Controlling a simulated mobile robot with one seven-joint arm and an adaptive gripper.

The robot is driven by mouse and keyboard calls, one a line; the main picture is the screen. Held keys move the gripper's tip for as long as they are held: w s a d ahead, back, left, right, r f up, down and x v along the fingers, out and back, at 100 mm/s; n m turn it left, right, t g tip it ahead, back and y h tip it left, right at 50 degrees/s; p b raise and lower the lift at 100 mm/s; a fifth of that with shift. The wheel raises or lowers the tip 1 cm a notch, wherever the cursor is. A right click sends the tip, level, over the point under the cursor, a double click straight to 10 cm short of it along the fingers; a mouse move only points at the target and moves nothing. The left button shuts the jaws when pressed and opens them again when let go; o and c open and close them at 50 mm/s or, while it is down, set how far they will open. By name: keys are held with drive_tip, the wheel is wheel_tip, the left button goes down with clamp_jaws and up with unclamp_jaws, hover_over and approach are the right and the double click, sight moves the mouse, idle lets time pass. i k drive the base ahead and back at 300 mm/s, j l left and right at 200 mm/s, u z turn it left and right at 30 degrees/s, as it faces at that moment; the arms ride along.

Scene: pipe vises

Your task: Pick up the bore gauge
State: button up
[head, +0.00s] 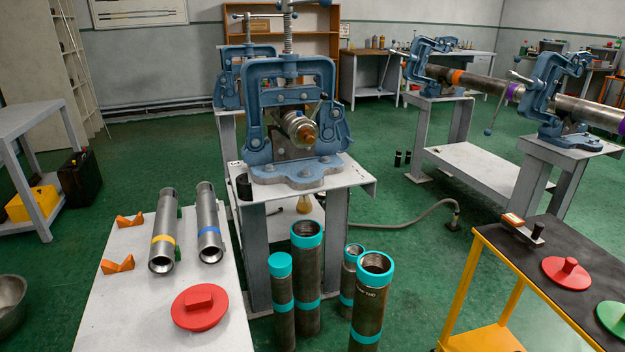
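No object is plainly recognisable as the bore gauge, and I cannot tell which item it is. A red disc with a round knob (567,271) and a green disc with a knob (613,318), cut by the right edge, lie on the dark-topped yellow cart (530,268). Another red disc with a blocky handle (200,307) lies on the white table (118,322) at lower left. My gripper is not in view.
Two steel tubes, yellow-banded (164,232) and blue-banded (208,225), lie on the white table beside orange V-supports (118,265). A blue pipe vise (290,120) stands at centre. Teal-ringed pipes (307,280) stand upright on the floor.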

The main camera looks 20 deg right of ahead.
sight(514, 224)
drive_tip(key=z, duration=1.65)
